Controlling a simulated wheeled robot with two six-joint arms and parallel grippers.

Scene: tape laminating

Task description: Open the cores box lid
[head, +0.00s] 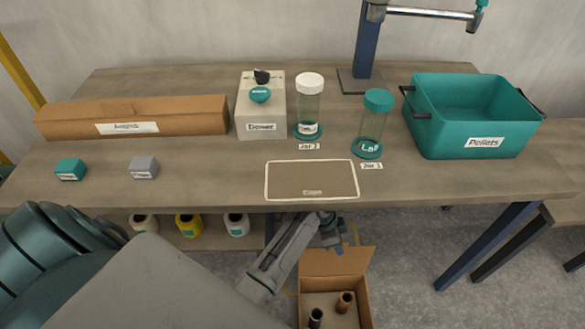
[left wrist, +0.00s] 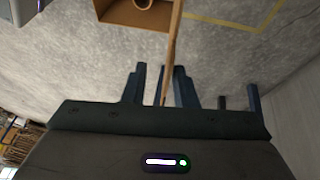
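The cores box is an open-topped brown cardboard box (head: 361,305) low in front of the table, with two tube-like cores (head: 345,301) inside. Its lid (head: 337,262) stands raised along the far side. My left gripper (head: 333,236) is at the lid's upper edge, below the table's front edge. In the left wrist view the lid (left wrist: 173,50) shows edge-on as a thin brown strip, running down between the fingers of my left gripper (left wrist: 160,88). A gap shows beside the strip, so the fingers look parted around it. My right gripper is not in view.
The table (head: 210,185) stands above, with a long carton (head: 190,112), a white box (head: 262,108), two lidded jars (head: 372,125) and a teal Pellets bin (head: 465,115). Several spools (head: 188,226) sit on the lower shelf. Floor right of the cores box is clear.

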